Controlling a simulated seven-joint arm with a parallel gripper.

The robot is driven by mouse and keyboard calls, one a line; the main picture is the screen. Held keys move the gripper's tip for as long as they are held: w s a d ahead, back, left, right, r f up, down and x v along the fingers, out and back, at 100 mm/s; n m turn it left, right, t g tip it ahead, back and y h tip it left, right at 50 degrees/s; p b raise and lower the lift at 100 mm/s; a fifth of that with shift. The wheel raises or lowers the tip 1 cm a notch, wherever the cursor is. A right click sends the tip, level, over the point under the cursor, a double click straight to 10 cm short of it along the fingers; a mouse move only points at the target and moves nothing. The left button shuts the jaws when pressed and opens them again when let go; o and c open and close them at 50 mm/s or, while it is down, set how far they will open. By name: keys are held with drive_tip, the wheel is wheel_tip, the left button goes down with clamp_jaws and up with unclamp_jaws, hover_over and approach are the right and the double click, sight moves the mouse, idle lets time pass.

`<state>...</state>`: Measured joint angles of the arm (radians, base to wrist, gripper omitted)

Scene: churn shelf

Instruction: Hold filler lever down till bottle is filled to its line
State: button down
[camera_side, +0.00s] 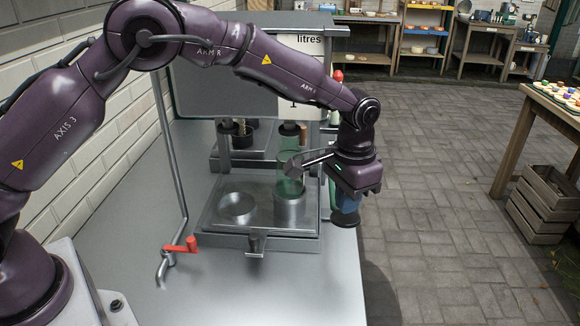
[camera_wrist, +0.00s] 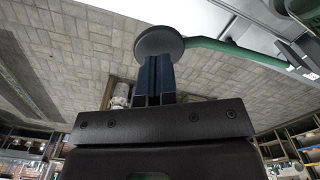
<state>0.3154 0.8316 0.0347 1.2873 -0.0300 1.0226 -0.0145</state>
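The bottle (camera_side: 290,178) is green, clear glass and stands upright on a round metal pedestal (camera_side: 289,210) under a dark nozzle (camera_side: 289,129). Its fill line and liquid level are too small to tell. The filler lever is a green bar (camera_wrist: 230,52) ending in a dark round pad (camera_wrist: 160,41) in the wrist view; the pad also shows low beside the bench's right edge in the side view (camera_side: 344,219). My gripper (camera_wrist: 153,60) has its blue fingers together, pointing at the pad. The tips appear to touch it, not clasp it. My gripper also shows in the side view (camera_side: 348,205).
A metal bowl (camera_side: 237,207) sits left of the pedestal on the tray (camera_side: 215,226). A panel marked "litres" (camera_side: 308,40) rises behind. A wooden crate (camera_side: 545,204) and table stand far right; the paved floor between is clear.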

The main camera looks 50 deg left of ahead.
sight(346, 217)
drive_tip(key=shift+f, duration=1.65)
drive_tip(key=shift+s+d+f, duration=0.1)
drive_tip(key=shift+s+f, duration=0.05)
drive_tip(key=shift+f, duration=0.65)
drive_tip(key=shift+d+f, duration=0.1)
drive_tip(key=shift+f, duration=0.6)
